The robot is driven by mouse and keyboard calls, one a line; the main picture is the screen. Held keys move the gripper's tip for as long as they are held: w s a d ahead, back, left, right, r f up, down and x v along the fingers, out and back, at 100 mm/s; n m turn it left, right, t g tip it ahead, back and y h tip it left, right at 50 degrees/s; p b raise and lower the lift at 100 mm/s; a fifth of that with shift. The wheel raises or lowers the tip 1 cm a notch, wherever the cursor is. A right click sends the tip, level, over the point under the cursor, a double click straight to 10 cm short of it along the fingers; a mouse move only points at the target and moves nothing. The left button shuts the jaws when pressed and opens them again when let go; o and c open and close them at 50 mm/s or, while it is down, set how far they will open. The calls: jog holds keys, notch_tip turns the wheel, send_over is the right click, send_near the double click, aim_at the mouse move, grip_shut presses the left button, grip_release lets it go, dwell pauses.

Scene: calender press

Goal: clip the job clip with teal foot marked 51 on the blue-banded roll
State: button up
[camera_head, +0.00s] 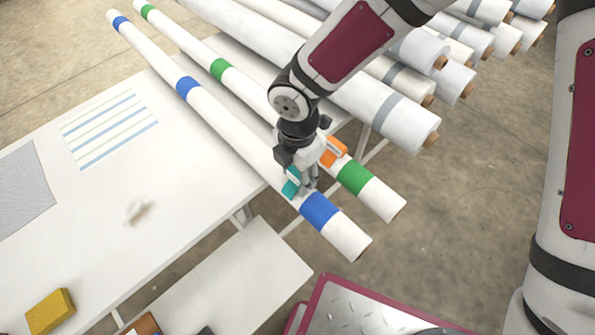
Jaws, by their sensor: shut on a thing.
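The blue-banded roll (346,237) is a long white roll running from the upper left to the lower middle, with several blue bands. My gripper (308,186) is over this roll, just behind its nearest blue band, pointing down. It is shut on the job clip with the teal foot (291,183). The teal foot shows at the left side of the fingers, against the roll. I cannot tell whether the clip is seated on the roll or only touching it. The rest of the clip is hidden by the fingers, and its number cannot be read.
A green-banded roll (382,199) lies parallel on the right, with an orange piece (333,151) on it close to my gripper. More white rolls (395,115) are stacked behind. A white table (190,215) on the left holds a striped sheet (108,125) and a yellow block (48,312).

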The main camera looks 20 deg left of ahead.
jog(key=shift+f+b, duration=0.3)
jog(key=shift+f, duration=0.1)
dwell(0.6)
jog(key=o, duration=1.5)
jog(key=shift+r+p, duration=2.6)
jog(key=shift+r, duration=0.9)
